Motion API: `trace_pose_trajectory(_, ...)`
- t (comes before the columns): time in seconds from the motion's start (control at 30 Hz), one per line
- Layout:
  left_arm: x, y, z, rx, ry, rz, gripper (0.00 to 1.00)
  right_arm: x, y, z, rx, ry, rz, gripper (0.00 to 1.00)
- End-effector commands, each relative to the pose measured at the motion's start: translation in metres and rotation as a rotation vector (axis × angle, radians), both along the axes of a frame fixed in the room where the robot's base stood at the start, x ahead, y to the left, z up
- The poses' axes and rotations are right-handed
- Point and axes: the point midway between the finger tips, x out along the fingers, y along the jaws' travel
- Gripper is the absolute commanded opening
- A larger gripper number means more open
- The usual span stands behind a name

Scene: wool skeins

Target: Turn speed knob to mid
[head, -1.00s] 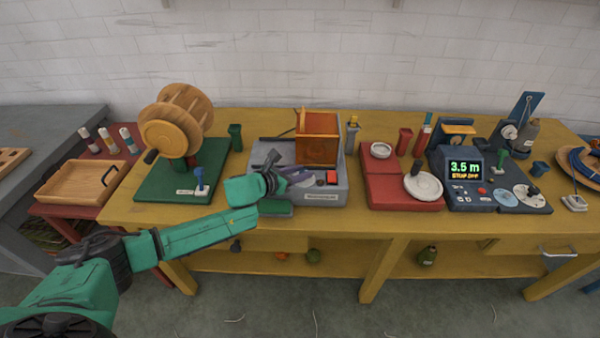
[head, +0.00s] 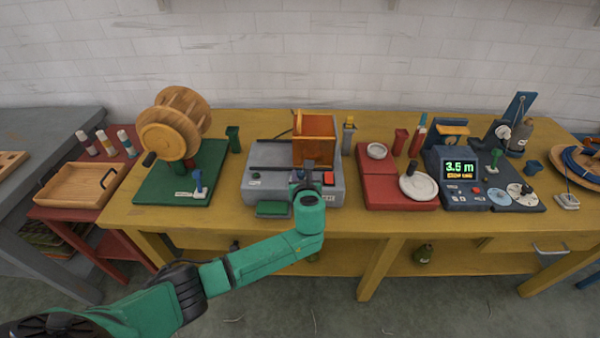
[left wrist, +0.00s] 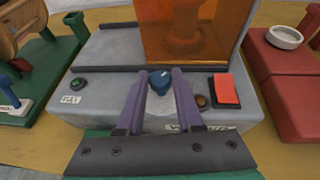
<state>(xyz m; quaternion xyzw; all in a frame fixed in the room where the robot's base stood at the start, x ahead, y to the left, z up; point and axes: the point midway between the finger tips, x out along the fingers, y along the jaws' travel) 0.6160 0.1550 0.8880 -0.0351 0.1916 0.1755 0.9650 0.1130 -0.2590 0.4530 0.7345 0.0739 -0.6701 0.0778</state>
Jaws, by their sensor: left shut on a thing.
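The speed knob (left wrist: 160,80) is a small dark blue knob with a light mark, on the front of a grey machine (left wrist: 105,50). In the left wrist view the two purple fingers of my left gripper (left wrist: 161,84) are on either side of the knob, shut on it. In the head view my left gripper (head: 309,178) is at the front of the grey machine (head: 262,160) and hides the knob. I cannot read a scale around the knob. My right gripper is not in view.
A red button (left wrist: 226,88) and a small brown knob (left wrist: 202,101) sit just right of the fingers. A green button (left wrist: 78,84) is at the left. An orange see-through cover (left wrist: 185,30) stands behind. A red scale (head: 400,190) is to the right.

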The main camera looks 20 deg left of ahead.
Motion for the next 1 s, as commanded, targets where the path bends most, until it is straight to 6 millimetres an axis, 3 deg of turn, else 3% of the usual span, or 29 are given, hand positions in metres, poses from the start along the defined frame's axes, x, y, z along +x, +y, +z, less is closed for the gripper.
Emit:
trace_pose_trajectory(0.27, 0.003, -0.005, -0.003, -0.002, -0.001, 0.261, 0.00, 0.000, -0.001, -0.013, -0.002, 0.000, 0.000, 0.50)
trace_pose_trajectory(0.6, 0.005, -0.007, -0.006, -0.001, -0.001, 0.529, 0.00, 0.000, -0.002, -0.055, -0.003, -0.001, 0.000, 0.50)
trace_pose_trajectory(1.0, 0.006, -0.007, -0.002, 0.000, 0.000, 0.669, 0.00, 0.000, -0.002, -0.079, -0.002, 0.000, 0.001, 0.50)
